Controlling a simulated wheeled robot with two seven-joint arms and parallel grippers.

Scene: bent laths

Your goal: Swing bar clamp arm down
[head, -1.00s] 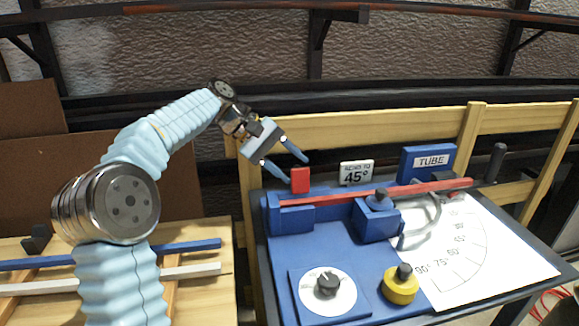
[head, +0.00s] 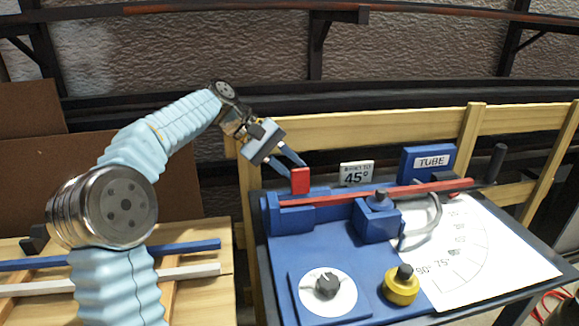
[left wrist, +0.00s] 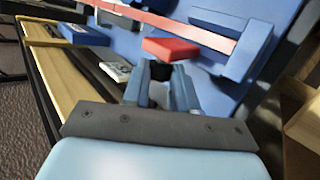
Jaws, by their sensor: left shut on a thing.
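The bar clamp arm shows as an upright red block (head: 300,181) at the left end of the blue bending fixture (head: 330,240). In the left wrist view the red block (left wrist: 170,50) has a short dark stem below it. My left gripper (head: 296,164) is at the back of the block, its blue fingers closed in. In the left wrist view the left gripper (left wrist: 160,72) is shut on the clamp arm at the dark stem, which sits between the fingertips. A long red lath (head: 400,190) lies across the fixture. My right gripper is not in view.
A 45° sign (head: 356,173) and a blue TUBE box (head: 428,163) stand behind the fixture. A yellow knob (head: 401,287) and a white dial (head: 327,292) are at the front. An angle chart (head: 480,255) lies at right. Blue and white laths lie on the left bench.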

